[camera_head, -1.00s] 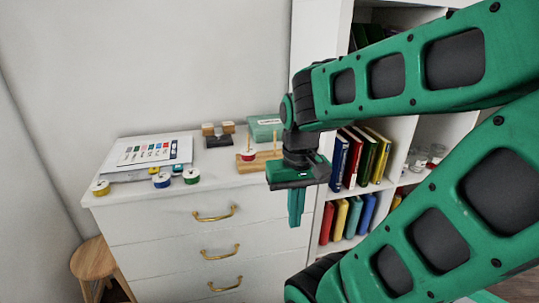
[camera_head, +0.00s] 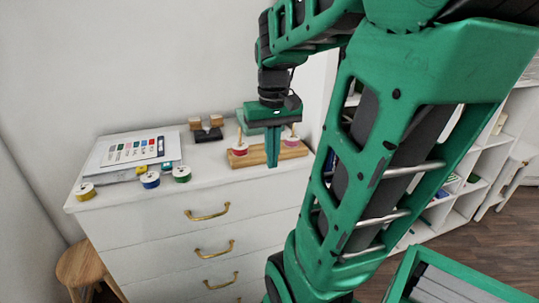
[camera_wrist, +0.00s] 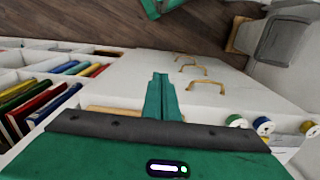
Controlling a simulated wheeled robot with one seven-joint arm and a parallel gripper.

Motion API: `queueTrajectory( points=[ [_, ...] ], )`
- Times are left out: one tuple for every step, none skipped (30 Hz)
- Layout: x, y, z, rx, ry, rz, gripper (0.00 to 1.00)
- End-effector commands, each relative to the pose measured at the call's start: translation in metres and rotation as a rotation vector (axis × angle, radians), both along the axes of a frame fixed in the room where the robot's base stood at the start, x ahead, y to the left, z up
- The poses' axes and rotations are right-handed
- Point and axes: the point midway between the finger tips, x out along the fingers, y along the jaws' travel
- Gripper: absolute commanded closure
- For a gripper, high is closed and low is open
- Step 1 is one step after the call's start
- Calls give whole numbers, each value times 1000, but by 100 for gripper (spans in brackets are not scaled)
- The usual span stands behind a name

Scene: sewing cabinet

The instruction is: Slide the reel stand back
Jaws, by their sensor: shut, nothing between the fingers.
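The reel stand is a wooden base (camera_head: 254,158) with upright pegs on the right part of the white cabinet top. It carries a red-and-white reel (camera_head: 239,149) at its left and a pink reel (camera_head: 291,141) at its right. My gripper (camera_head: 272,164) is shut and empty, pointing down at the front of the stand and overlapping its middle. I cannot tell whether it touches. In the wrist view my shut fingers (camera_wrist: 158,80) point over the cabinet's front edge, and a strip of the wooden base (camera_wrist: 105,111) shows beside them, mostly hidden by my gripper body.
Yellow (camera_head: 86,191), blue (camera_head: 150,180) and green (camera_head: 182,174) reels lie along the front left of the cabinet top (camera_head: 215,185). A colour chart (camera_head: 131,150) lies behind them. A black holder with wooden blocks (camera_head: 207,131) stands at the back. A stool (camera_head: 82,266) is at left.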

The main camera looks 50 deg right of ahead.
Motion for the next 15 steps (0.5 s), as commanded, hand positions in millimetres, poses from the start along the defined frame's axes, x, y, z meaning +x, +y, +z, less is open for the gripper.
queueTrajectory(
  points=[
    [11,-19,8,-1,3,-9,100],
    [16,-29,12,-1,3,-9,100],
    [22,-40,16,0,2,-7,100],
    [26,-48,20,0,2,-7,100],
    [29,-55,22,0,2,-6,100],
    [33,-63,25,0,1,-3,100],
    [35,-67,27,1,2,-1,100],
    [37,-71,28,1,1,0,100],
    [39,-75,29,1,1,0,100],
    [39,-77,28,2,1,1,100],
    [40,-78,27,2,2,2,100],
    [41,-79,25,2,2,3,100],
    [41,-79,23,2,2,4,100],
    [41,-79,20,3,3,4,100],
    [41,-78,15,3,3,5,100]
  ],
)
